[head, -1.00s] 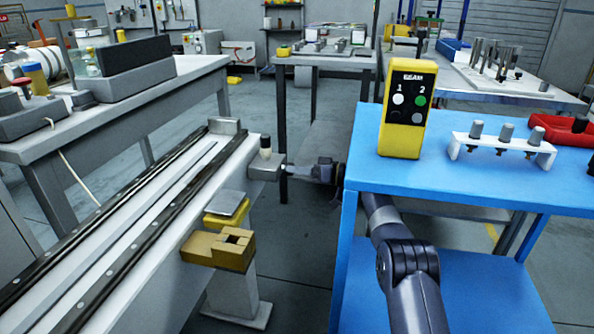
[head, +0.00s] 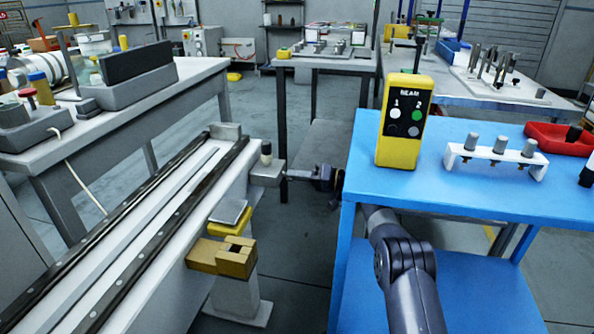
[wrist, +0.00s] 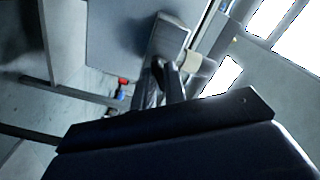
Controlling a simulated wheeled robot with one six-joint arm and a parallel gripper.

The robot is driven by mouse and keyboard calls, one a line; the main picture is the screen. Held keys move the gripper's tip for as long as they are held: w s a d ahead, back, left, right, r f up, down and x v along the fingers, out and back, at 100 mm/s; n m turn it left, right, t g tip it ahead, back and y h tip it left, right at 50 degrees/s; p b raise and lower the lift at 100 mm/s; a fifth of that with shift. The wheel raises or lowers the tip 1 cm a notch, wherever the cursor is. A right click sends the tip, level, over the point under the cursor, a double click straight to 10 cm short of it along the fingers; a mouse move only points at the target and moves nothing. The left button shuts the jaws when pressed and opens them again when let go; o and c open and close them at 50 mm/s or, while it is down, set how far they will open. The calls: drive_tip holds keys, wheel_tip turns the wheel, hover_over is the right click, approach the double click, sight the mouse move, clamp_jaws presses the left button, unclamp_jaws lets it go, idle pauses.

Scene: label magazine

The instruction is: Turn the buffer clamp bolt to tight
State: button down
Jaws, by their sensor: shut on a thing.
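The buffer clamp is a small grey block (head: 265,174) at the far right end of the long rail bench, with a dark post with a pale band (head: 266,154) upright on it. In the wrist view the grey block (wrist: 172,32) lies just ahead of my fingers. My gripper (head: 290,175) reaches in level from the right, its tips at the block's right side. In the wrist view my gripper (wrist: 160,68) has its dark fingers closed together at the block's near face. It is shut on the clamp bolt, which the fingers mostly hide. I cannot read how tight the bolt is.
A yellow-brown block (head: 222,257) juts from the bench (head: 140,265) below the clamp. Floor shows between bench and table.

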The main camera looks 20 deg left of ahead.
drive_tip(key=m+p, duration=0.1)
drive_tip(key=m, duration=0.4)
drive_tip(key=shift+p, duration=0.35)
idle(0.4)
drive_tip(key=c, duration=1.5)
unclamp_jaws()
drive_tip(key=shift+d, duration=0.1)
drive_tip(key=d, duration=0.3)
drive_tip(key=d+p, duration=0.1)
drive_tip(key=d, duration=0.6)
drive_tip(key=shift+w+d+p, duration=0.3)
drive_tip(key=shift+d+p, duration=0.05)
